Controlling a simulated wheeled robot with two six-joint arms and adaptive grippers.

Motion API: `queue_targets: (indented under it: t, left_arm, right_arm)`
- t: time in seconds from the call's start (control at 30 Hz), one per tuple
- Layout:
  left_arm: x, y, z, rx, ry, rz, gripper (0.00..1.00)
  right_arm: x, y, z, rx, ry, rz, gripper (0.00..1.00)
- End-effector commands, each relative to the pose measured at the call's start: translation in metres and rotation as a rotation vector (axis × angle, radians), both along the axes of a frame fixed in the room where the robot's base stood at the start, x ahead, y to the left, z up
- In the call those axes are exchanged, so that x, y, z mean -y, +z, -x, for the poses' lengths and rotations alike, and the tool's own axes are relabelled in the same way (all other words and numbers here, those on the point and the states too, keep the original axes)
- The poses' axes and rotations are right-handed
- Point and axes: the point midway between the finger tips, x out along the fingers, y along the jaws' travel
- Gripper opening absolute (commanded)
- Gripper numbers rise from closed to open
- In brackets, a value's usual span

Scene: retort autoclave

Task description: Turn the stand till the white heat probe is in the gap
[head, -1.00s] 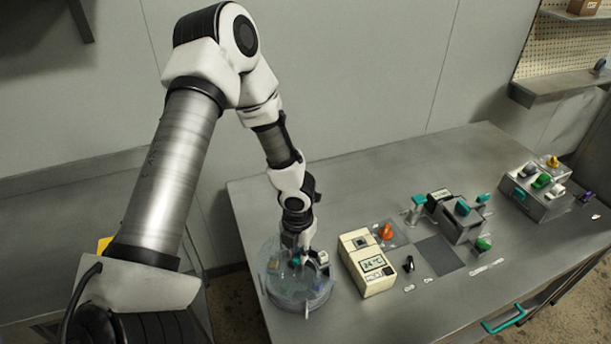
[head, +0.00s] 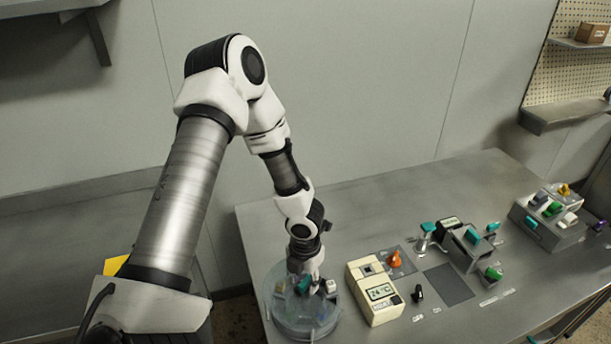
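The stand (head: 293,326) is a round, see-through drum at the left end of the steel table. Several coloured pieces show dimly through its wall. A small white piece (head: 331,287) shows at its top right, beside my gripper; it may be the white heat probe, but it is too small to be sure. A teal piece (head: 303,285) is close to the fingers. My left gripper (head: 313,289) points down at the top of the stand. Its fingers are small and partly hidden, so I cannot tell open from shut or contact. The gap cannot be made out. My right gripper is out of view.
A cream meter (head: 375,292) reading 24 °C stands just right of the stand. Further right are an orange knob (head: 395,259), a black knob (head: 417,294), a dark square plate (head: 447,284), a grey fixture with teal handles (head: 467,249) and a grey rack (head: 546,226) of coloured pieces.

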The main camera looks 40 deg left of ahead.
Motion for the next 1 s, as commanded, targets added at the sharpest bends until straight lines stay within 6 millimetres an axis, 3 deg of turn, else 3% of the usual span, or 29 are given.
queue_targets:
  t: [0.33,0.7,0.83,1.0]
  left_arm:
    - [0.000,0.011,-0.003,0.007,0.001,-0.001,0.42]
    - [0.000,0.097,-0.003,0.008,0.000,0.001,0.42]
    - [-0.001,0.116,-0.002,0.005,0.001,-0.001,0.42]
    - [0.000,0.121,-0.001,0.001,-0.001,0.001,0.42]
  right_arm:
    - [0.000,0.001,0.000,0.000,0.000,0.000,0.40]
    - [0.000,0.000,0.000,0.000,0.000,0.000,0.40]
    - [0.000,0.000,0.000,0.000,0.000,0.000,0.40]
    - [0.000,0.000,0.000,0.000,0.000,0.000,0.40]
